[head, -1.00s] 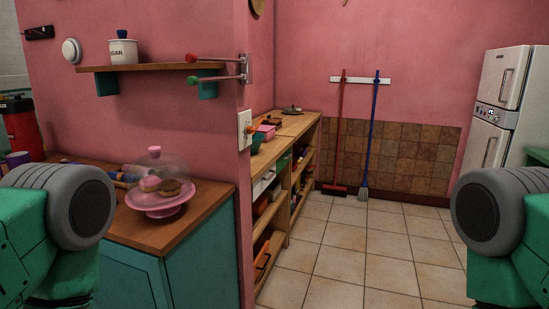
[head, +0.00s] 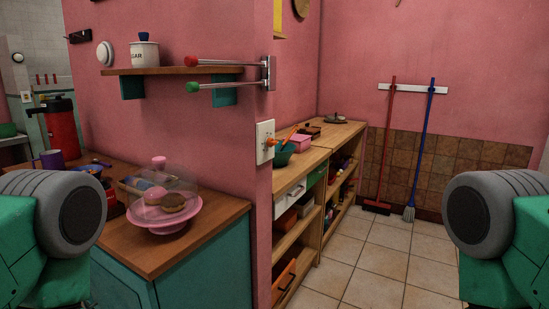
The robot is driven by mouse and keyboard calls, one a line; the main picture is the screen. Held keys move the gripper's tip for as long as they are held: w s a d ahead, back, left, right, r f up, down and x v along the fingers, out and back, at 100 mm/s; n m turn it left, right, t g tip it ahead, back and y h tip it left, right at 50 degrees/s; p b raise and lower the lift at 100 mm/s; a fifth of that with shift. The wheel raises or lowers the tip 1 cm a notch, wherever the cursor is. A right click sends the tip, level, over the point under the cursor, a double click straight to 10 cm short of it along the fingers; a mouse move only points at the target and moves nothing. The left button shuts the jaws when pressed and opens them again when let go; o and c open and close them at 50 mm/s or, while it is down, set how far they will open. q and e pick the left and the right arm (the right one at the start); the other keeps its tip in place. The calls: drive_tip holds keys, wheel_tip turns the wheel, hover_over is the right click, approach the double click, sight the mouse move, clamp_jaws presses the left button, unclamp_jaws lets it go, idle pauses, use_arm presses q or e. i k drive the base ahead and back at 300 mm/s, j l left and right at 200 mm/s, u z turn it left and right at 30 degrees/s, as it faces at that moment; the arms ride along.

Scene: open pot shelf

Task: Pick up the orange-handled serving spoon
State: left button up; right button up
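An orange handle, which looks like that of the serving spoon (head: 291,132), sticks up at a slant from a teal bowl (head: 284,157) on the wooden shelf unit (head: 322,152) beyond the wall corner. The spoon's lower end is hidden in the bowl. Another orange item (head: 284,284) lies low in the same unit, partly cut off by the wall, and I cannot tell what it is. My two arms show only as green and grey links at the left and right edges. Neither gripper is in view.
A pink wall corner with a switch plate (head: 265,141) and rods (head: 228,62) stands before the shelf unit. A counter (head: 195,246) holds a domed cake stand (head: 166,216) at left. The tiled floor (head: 372,262) is clear.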

sight(284, 144)
drive_tip(key=u, duration=0.25)
drive_tip(key=i+l+u, duration=0.2)
drive_tip(key=u, duration=0.25)
drive_tip(key=i+l+u, duration=0.1)
drive_tip(key=l+u, duration=0.35)
drive_tip(key=i+l+u, duration=0.1)
drive_tip(key=l+u, duration=0.15)
drive_tip(key=u, duration=0.2)
